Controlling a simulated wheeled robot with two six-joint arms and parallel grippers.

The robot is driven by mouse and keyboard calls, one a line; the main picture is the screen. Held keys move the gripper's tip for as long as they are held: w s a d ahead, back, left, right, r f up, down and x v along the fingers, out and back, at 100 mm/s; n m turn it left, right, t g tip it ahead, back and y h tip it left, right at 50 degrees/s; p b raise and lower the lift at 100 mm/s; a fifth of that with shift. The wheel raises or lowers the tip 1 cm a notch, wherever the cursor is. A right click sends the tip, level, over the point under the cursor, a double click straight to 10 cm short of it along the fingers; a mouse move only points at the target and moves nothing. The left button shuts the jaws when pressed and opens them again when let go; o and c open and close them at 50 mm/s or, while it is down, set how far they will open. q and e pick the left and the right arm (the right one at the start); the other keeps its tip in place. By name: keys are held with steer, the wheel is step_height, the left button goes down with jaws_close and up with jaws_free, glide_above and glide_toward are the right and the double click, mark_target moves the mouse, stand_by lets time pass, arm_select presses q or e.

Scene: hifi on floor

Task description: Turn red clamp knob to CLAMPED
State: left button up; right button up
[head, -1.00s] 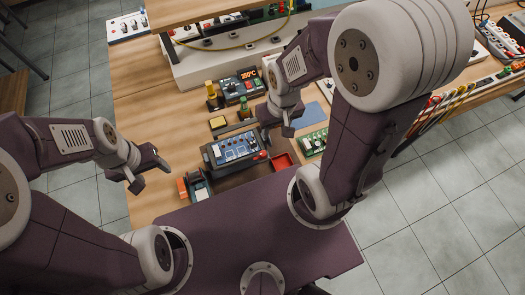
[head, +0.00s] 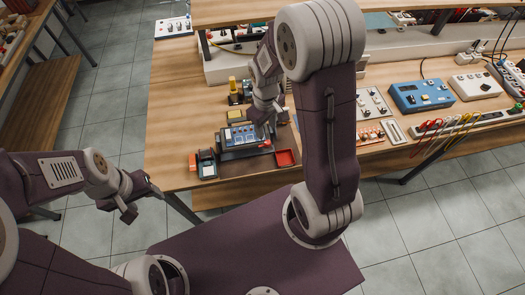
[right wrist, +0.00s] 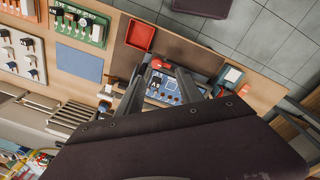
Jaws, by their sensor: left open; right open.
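A dark fixture with a blue panel (head: 240,135) sits on a brown mat near the front edge of the bench. The red knob (head: 266,144) is at its right front corner, and it also shows in the right wrist view (right wrist: 158,64). Its pointer and labels are too small to read. My right gripper (head: 264,118) is above the fixture. In the right wrist view its open fingers (right wrist: 160,76) frame the knob and panel from above, with nothing between them; contact cannot be told. My left gripper (head: 143,200) is open and empty, out past the bench's front edge.
A red tray (head: 285,158) lies right of the fixture, and a small dark device with an orange block (head: 203,163) stands left of it. A green board (right wrist: 82,22) and a blue mat (right wrist: 79,62) are nearby. The bench's left front is clear.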

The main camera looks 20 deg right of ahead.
mark_target(268, 143)
steer(key=shift+w+d+f+g, duration=0.3)
steer(key=shift+w+d+f, duration=0.3)
steer(key=shift+f, duration=0.2)
steer(key=f, duration=0.4)
steer(key=s+f, duration=0.1)
steer(key=f, duration=0.1)
steer(key=shift+a, duration=0.1)
steer(key=shift+w+f, duration=0.15)
steer(key=shift+f, duration=0.35)
steer(key=shift+w+f, duration=0.15)
steer(key=shift+f, duration=0.35)
steer(key=shift+w+f, duration=0.1)
steer(key=shift+f, duration=0.1)
arm_select(q)
steer(key=shift+w+d+r, duration=0.15)
steer(key=shift+w, duration=0.2)
steer(key=shift+w+d+r, duration=0.1)
steer(key=shift+w, duration=0.25)
arm_select(e)
steer(key=shift+s+r, duration=0.1)
steer(key=shift+s, duration=0.1)
steer(key=c, duration=0.3)
jaws_close()
